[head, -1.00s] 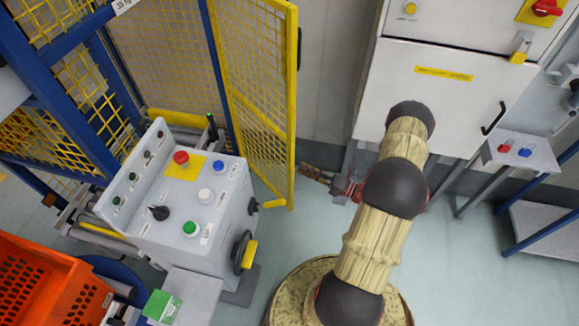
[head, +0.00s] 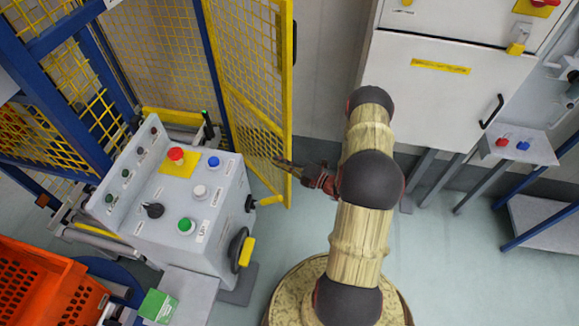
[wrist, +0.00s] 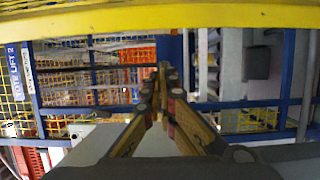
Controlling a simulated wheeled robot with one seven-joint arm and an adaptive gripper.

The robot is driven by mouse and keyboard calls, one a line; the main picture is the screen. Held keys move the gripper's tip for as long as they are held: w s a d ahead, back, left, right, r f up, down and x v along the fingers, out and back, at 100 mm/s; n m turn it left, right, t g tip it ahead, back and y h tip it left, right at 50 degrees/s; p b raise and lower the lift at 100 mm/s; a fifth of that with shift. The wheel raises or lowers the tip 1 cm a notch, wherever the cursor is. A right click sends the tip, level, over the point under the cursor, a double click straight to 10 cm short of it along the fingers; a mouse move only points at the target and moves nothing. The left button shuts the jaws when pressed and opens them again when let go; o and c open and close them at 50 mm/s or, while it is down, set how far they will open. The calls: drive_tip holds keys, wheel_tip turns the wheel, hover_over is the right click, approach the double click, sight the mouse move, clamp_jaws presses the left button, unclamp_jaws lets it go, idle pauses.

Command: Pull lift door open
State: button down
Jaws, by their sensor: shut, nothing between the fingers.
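The lift door (head: 250,95) is a yellow-framed mesh panel in the head view, standing ajar and swung out from the blue lift frame (head: 95,70). A black handle shows on its outer edge. My gripper (head: 278,161) is shut and empty, its fingertips overlapping the door's lower part in the picture; I cannot tell whether they touch it. In the wrist view my shut fingers (wrist: 162,70) point ahead toward the blue frame and mesh, and a yellow bar (wrist: 160,18) crosses the top.
A grey control box (head: 170,200) with coloured buttons stands left of the door. Orange totes (head: 50,285) are at lower left. A white cabinet (head: 440,95) stands at right.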

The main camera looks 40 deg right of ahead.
sight(286, 154)
drive_tip(key=shift+w+d+b, duration=0.15)
drive_tip(key=shift+d+b, duration=0.15)
drive_tip(key=shift+d, duration=0.65)
drive_tip(key=shift+w+d+b, duration=0.1)
drive_tip(key=shift+d+b, duration=0.2)
drive_tip(key=shift+d, duration=0.65)
drive_tip(key=shift+d, duration=0.1)
